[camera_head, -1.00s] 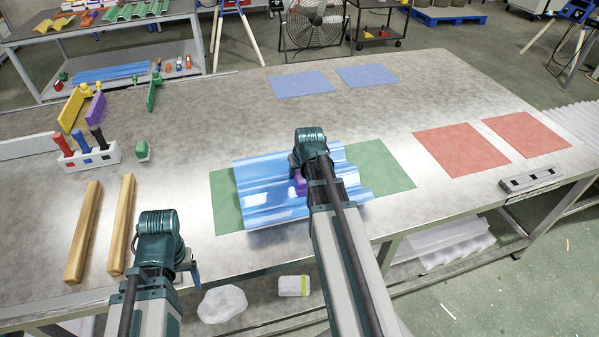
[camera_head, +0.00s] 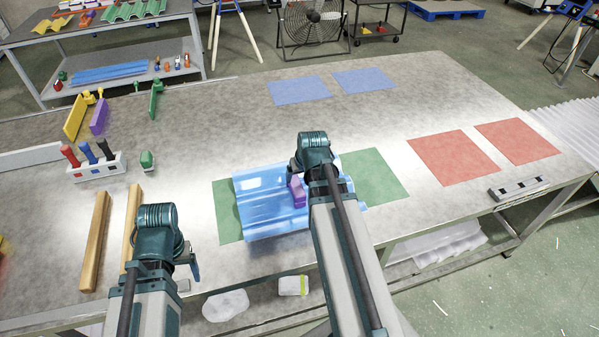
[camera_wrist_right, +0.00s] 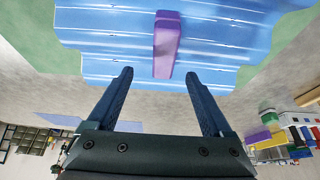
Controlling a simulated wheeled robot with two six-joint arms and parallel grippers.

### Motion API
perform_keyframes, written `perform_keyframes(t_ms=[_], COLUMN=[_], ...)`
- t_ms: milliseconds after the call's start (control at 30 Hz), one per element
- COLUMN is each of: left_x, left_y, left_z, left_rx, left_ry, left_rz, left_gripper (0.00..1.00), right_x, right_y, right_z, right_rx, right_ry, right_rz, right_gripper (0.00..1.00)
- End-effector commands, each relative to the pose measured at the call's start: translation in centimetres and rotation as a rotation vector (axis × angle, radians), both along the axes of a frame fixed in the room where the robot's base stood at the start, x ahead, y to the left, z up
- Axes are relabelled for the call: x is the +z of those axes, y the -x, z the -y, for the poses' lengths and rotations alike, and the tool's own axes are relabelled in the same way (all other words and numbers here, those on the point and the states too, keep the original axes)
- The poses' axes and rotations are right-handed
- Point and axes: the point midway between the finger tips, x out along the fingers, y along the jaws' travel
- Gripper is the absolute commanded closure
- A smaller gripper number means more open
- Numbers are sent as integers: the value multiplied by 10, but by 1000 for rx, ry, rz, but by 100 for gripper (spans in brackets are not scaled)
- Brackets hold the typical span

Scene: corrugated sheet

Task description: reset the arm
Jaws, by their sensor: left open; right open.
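A blue corrugated sheet (camera_head: 262,208) lies over the middle of the green mats on the metal table. A purple block (camera_head: 297,194) rests on the sheet, and it also shows in the right wrist view (camera_wrist_right: 165,48). My right gripper (camera_wrist_right: 158,75) is open and empty, with the block in front of and apart from its fingertips. In the head view, my right arm's wrist (camera_head: 315,150) hides the sheet's right part and most of the jaws. My left gripper (camera_head: 192,265) is open near the table's front edge, left of the sheet, with nothing seen in it.
Two wooden bars (camera_head: 95,240) lie at the left, one partly behind my left arm. A white holder (camera_head: 97,168) with coloured-handled tools stands behind them. Red mats (camera_head: 452,157) lie at right, blue mats (camera_head: 298,90) at back. The table's centre back is clear.

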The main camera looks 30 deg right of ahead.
Motion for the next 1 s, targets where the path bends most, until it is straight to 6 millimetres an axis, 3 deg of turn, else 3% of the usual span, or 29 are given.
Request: perform_keyframes(t_ms=[33, 233, 733, 867, 1000], left_x=[17, 39, 42, 43, 43], left_y=[0, 0, 0, 0, 0], left_z=[0, 0, 0, 0, 0], left_rx=[0, 0, 0, 0, 0], left_ry=[0, 0, 0, 0, 0], left_rz=[0, 0, 0, 0, 0], left_gripper=[23, 23, 23, 23, 23], right_x=[17, 40, 43, 39, 32], right_y=[5, 16, 18, 18, 29], right_z=[-1, -4, -9, -46, -119], right_rx=[0, -2, 7, 69, 195], right_ry=[1, 4, 4, -3, -6], right_rz=[3, 10, 8, -38, -142], right_gripper=[16, 16, 16, 16, 16])
